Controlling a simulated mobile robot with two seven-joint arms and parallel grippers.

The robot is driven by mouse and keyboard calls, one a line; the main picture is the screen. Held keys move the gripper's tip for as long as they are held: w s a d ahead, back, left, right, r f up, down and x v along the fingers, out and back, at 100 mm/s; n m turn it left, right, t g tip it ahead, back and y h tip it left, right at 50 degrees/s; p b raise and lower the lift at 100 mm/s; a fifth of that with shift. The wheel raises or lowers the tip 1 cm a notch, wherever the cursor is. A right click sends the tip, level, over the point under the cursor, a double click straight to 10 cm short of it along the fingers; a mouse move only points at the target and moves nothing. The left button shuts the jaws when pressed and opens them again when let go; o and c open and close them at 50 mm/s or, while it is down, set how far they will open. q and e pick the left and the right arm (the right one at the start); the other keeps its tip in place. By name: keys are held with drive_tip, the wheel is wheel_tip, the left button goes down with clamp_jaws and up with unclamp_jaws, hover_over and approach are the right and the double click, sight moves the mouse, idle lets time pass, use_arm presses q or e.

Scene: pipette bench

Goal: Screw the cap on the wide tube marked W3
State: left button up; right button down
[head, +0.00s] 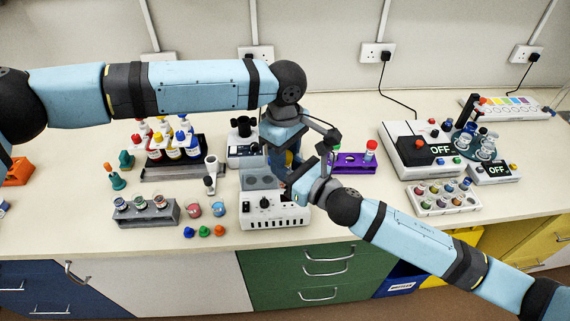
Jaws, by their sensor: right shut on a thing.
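My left gripper (283,156) points down over the grey and white device in the middle of the bench. Its fingers are mostly hidden, so its opening cannot be told. My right gripper (291,180) comes in from the right, close below the left one. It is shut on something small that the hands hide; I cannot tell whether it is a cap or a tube. A grey rack (160,217) at the left holds several wide tubes (139,203). Their marks are too small to read, so W3 cannot be picked out. Blue (188,232), green (204,231) and orange (219,230) caps lie right of the rack.
The white-fronted device (275,222) stands beneath both grippers. Behind the grey rack is a dark bottle tray (172,173). A purple rack (352,168) and white rack (440,208) stand to the right, with machines reading OFF (412,158). Bench front near the caps is clear.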

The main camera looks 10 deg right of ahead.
use_arm(q)
drive_tip(key=c, duration=0.5)
drive_tip(key=m, duration=0.8)
drive_tip(key=shift+m, duration=0.3)
drive_tip(key=m, duration=1.2)
drive_tip(key=o, duration=1)
